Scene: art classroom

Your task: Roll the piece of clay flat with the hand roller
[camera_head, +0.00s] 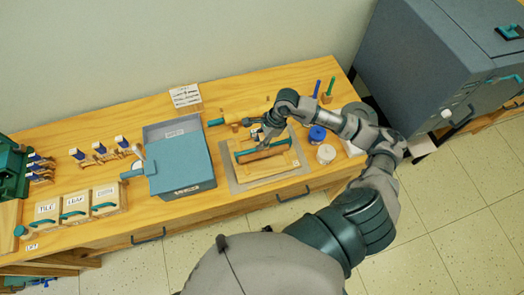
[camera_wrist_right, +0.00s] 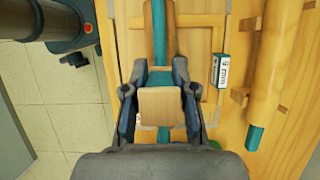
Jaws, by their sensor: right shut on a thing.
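My right gripper (camera_head: 264,139) is above the board and shut on the hand roller. In the right wrist view the fingers (camera_wrist_right: 160,100) close on its wooden block-shaped grip (camera_wrist_right: 160,106). The roller's teal bar (camera_wrist_right: 158,35) runs on beyond the grip. A brown, log-shaped piece (camera_head: 262,154) lies along the teal bar on the wooden board (camera_head: 270,170); it looks like the clay, but I cannot tell it surely from the roller. The contact under the roller is hidden. My left gripper is not in view.
A rolling pin with teal ends (camera_head: 237,121) rests behind the board; it also shows in the right wrist view (camera_wrist_right: 267,70). A blue jar (camera_head: 316,134) and a white jar (camera_head: 326,154) stand right of the board. A blue-grey box (camera_head: 182,165) stands left.

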